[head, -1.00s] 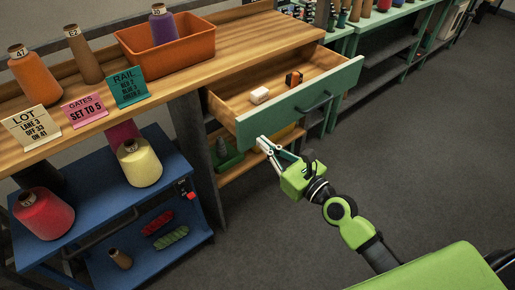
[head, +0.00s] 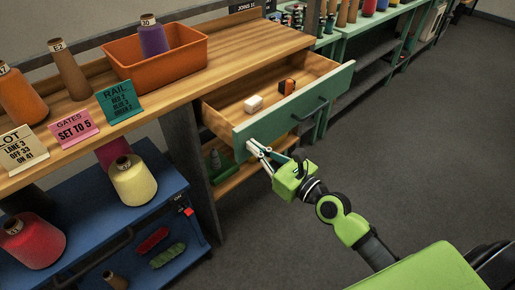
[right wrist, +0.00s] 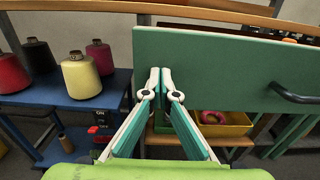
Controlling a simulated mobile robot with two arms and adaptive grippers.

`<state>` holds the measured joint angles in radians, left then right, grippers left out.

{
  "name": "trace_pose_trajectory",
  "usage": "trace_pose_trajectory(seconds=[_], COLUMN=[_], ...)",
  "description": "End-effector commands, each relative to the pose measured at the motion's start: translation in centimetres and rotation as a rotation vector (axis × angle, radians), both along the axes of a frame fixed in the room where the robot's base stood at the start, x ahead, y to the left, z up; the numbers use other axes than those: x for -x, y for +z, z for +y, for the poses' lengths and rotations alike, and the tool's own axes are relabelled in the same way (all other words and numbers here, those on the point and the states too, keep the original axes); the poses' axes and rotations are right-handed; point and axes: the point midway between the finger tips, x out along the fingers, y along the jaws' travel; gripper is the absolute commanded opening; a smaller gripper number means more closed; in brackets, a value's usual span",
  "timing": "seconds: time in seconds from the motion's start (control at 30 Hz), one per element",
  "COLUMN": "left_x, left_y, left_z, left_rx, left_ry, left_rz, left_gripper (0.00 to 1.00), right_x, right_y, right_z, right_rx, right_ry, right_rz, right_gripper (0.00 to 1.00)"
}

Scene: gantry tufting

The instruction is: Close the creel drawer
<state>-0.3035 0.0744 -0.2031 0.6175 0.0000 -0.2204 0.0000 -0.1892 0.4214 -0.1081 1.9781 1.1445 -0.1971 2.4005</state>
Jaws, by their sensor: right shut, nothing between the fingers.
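The creel drawer (head: 297,104) stands open under the wooden bench, with a green front and a dark bar handle (head: 310,107). A white block (head: 253,103) and an orange-and-black block (head: 286,87) lie inside it. My right gripper (head: 250,146) is shut and empty, at the lower left part of the drawer front. In the right wrist view the shut fingertips (right wrist: 160,72) overlap the green front (right wrist: 215,70), left of the handle (right wrist: 295,94). Whether they touch it I cannot tell. My left gripper is not in view.
The bench top (head: 220,62) carries an orange bin (head: 155,71), yarn cones and sign cards. A blue cart (head: 88,205) with cones stands at the left. A yellow bin (right wrist: 226,124) sits below the drawer. The grey floor at right is clear.

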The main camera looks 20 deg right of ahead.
Motion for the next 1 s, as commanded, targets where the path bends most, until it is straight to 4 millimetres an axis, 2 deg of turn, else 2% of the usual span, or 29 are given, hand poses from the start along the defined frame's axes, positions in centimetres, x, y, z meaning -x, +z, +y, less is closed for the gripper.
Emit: trace_pose_trajectory(seconds=[0.17,0.47,0.8,1.0], left_x=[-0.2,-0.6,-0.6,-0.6], left_y=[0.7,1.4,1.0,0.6], left_z=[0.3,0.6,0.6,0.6], left_rx=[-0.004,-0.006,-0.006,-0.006], left_ry=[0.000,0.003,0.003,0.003], left_rz=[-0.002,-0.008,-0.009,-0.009], left_gripper=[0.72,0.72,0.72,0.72], right_x=[-2.1,-7.2,-12.9,-15.4], right_y=[0.3,0.3,0.1,0.0], right_z=[0.9,3.0,5.4,6.5], right_rx=[-0.003,-0.002,-0.002,-0.001], right_ry=[-0.001,0.000,0.001,0.002], right_rz=[-0.002,-0.002,-0.002,-0.001], right_gripper=[0.00,0.00,0.00,0.00])
